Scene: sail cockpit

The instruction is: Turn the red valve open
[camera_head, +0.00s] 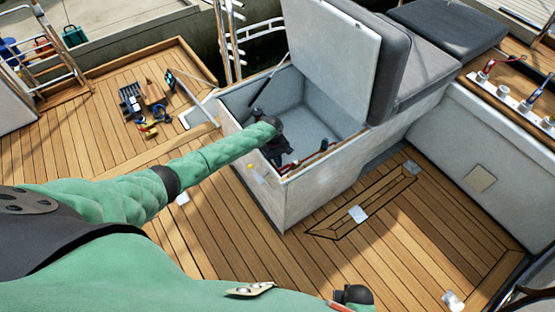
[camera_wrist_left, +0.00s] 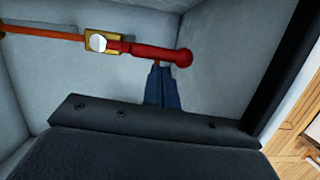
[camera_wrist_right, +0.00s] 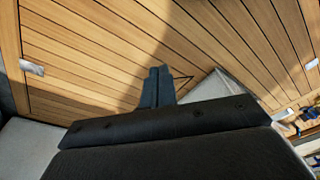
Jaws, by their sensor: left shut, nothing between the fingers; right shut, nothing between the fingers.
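The red valve handle (camera_wrist_left: 150,51) sits on a brass valve body (camera_wrist_left: 97,41) on an orange-red pipe (camera_wrist_left: 40,33), inside the open locker. It lies roughly in line with the pipe, with a round knob at its end. In the head view the red handle (camera_head: 324,145) shows small near the locker's right wall. My left gripper (camera_wrist_left: 161,70) is shut and empty, its fingertips at the handle near the knob end; I cannot tell whether they touch. In the head view my left arm reaches over the locker rim. My right gripper (camera_wrist_right: 155,72) is shut and empty above the wooden deck.
The locker (camera_head: 285,210) has pale walls, and its raised lid (camera_head: 330,50) stands behind the opening. Grey cushions (camera_head: 445,30) lie to the right. Tools (camera_head: 145,105) lie on the deck at the left. The deck in front of the locker is mostly clear.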

